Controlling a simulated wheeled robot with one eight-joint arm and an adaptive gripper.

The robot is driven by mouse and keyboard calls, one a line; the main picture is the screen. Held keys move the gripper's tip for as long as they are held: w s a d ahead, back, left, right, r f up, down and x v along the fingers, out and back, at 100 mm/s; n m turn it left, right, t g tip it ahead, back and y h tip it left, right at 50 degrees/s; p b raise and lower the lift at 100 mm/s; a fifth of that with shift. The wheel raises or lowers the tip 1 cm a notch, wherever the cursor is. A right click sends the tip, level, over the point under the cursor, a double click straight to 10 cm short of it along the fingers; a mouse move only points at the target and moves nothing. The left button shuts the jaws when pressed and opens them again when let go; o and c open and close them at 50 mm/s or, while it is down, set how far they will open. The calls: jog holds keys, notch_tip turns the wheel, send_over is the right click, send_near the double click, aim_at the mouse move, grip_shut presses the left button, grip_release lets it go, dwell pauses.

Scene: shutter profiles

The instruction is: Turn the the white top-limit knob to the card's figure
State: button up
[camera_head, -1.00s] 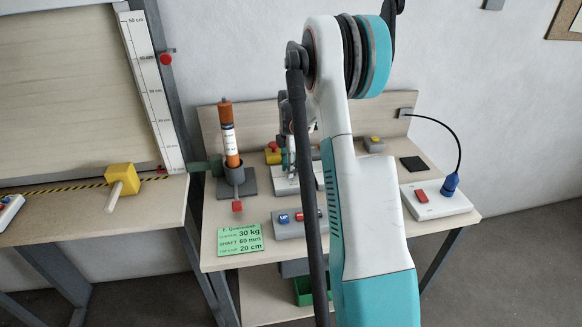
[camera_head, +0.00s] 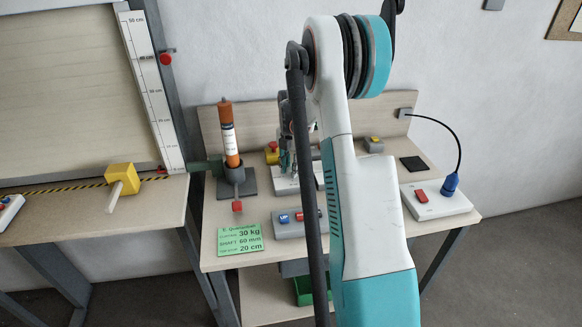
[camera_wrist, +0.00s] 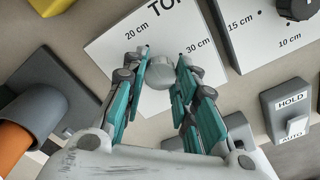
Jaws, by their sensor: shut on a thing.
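The white top-limit knob (camera_wrist: 158,76) sits on a white panel (camera_wrist: 112,48) marked "TO…", "20 cm" and "30 cm" in the wrist view. My gripper (camera_wrist: 162,70) is shut on the knob, one teal-backed finger on each side. The knob's pointer is hidden or too small to make out. In the head view my arm hides part of this panel (camera_head: 284,186), and my gripper (camera_head: 287,168) is over it. The green card (camera_head: 240,240) lies at the table's front left and reads 30 kg, 60 mm and, on its bottom line, 20 cm.
A second white panel (camera_wrist: 262,30) shows "15 cm" and "10 cm". A grey HOLD switch (camera_wrist: 290,110) stands at right. An orange cylinder (camera_head: 229,140) in a grey stand (camera_head: 236,182) is left of my gripper. A control box (camera_head: 290,230) with blue and red buttons is in front.

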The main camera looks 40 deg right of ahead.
dwell(0.3)
jog(key=o, duration=1.1)
jog(key=shift+r, duration=0.15)
notch_tip(320, 180, up, 12)
jog(key=shift+f, duration=0.1)
